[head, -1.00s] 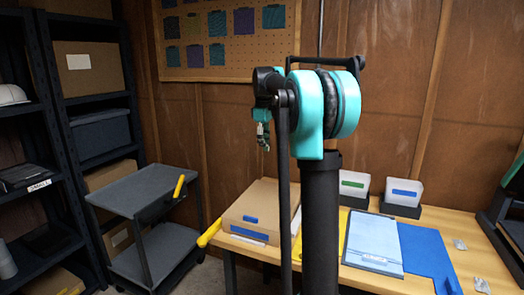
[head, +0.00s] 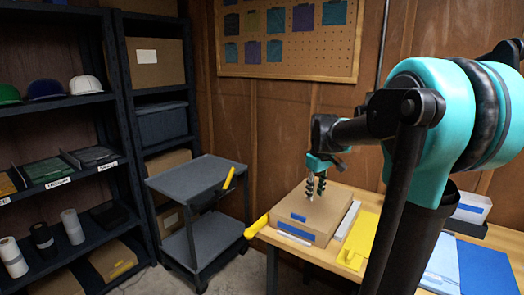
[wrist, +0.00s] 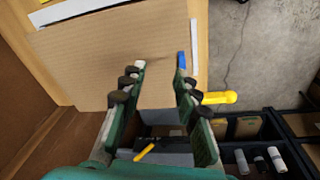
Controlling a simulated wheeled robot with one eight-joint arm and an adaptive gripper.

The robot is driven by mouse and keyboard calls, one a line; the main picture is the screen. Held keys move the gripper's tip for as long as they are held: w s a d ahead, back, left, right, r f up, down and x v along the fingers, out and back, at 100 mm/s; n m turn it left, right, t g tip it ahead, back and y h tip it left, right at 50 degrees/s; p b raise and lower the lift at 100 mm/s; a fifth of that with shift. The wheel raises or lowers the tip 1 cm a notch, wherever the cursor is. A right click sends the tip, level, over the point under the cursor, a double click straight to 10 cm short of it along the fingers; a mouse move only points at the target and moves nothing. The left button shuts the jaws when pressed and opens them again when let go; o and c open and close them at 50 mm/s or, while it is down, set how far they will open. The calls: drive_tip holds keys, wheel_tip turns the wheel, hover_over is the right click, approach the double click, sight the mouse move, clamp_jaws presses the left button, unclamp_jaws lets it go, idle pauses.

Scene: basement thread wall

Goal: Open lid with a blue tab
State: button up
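A flat cardboard box (head: 335,212) sits on the wooden table, its lid closed. A small blue tab (head: 298,217) lies at the lid's front edge, and a longer blue strip (head: 296,229) is on the box's front face. My gripper (head: 316,192) points down over the lid, behind the tab. In the wrist view, the cardboard lid (wrist: 110,50) fills the upper middle, and the blue tab (wrist: 181,60) shows beside the right fingertip. The fingers (wrist: 160,70) are apart with nothing between them but lid in view. Whether the fingertips touch the lid is unclear.
A yellow handle-like piece (head: 257,227) sticks out at the table's left edge. A yellow sheet (head: 358,240), a blue sheet (head: 485,270) and a blue-labelled bin (head: 470,208) lie to the right. A grey cart (head: 190,180) and dark shelves (head: 120,130) stand left.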

drive_tip(key=s+a+f+m+t, duration=0.2)
drive_tip(key=s+f+m, duration=0.4)
drive_tip(key=s+f, duration=1.3)
drive_tip(key=n+g, duration=0.4)
drive_tip(key=n, duration=0.7)
approach(298, 215)
wheel_tip(298, 215, down, 9)
drive_tip(key=shift+s+r, duration=0.1)
drive_tip(key=shift+r, duration=0.1)
drive_tip(key=shift+c, duration=0.2)
clamp_jaws()
